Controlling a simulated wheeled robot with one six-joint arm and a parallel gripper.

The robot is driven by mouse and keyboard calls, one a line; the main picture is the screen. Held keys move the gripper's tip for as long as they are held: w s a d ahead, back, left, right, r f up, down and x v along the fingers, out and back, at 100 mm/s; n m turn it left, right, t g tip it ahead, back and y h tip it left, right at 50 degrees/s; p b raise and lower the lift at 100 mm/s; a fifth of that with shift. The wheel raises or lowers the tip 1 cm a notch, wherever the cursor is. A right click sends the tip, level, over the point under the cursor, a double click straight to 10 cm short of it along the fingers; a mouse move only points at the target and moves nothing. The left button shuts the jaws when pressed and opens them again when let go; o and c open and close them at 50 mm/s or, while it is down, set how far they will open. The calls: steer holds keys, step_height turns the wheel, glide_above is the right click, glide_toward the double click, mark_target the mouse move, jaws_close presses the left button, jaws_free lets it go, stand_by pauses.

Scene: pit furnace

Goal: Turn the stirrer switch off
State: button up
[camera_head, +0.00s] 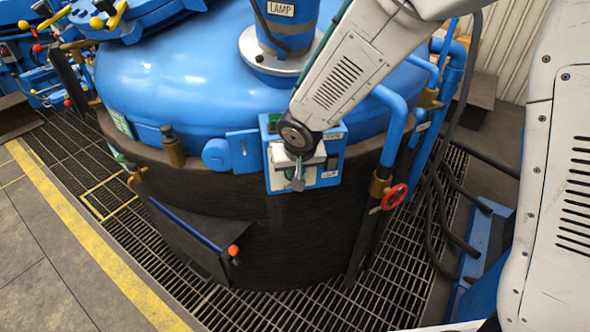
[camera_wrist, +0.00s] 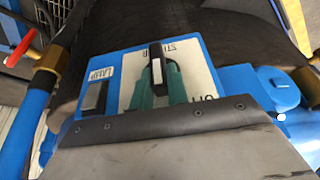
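The stirrer switch (camera_wrist: 156,68) shows in the wrist view as a black bar handle with a pale stripe, on a white plate (camera_wrist: 198,72). The plate carries partly hidden, upside-down lettering that seems to read STIRRER near its far edge, and other lettering at the lower right. The bar points away from my wrist. Teal pieces, apparently the fingertips of my gripper (camera_wrist: 160,82), lie on both sides of it. Whether they press on it I cannot tell. In the head view my gripper (camera_head: 297,172) is at the front of the blue switch box (camera_head: 330,165) and hides the switch.
A dark lamp switch (camera_wrist: 94,97) sits beside the plate. The box is on the furnace's side below its blue lid (camera_head: 170,70). Blue pipes (camera_head: 393,130) and a red valve wheel (camera_head: 394,197) stand close to its right. Grating floor (camera_head: 300,305) lies below.

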steer(key=shift+a, duration=0.1)
jaws_close()
steer(key=shift+s+a+f+n+t+h, duration=0.15)
steer(key=shift+a+n+t+h, duration=0.15)
steer(key=shift+h, duration=1.05)
steer(key=shift+w+a+f+n+t+h, duration=0.15)
steer(key=shift+a+n+t+h, duration=0.2)
steer(key=shift+h, duration=1.05)
steer(key=shift+s+a+f+n+t+h, duration=0.15)
steer(key=shift+a+n+t+h, duration=0.15)
steer(key=shift+h, duration=1.05)
steer(key=o, duration=0.8)
jaws_free()
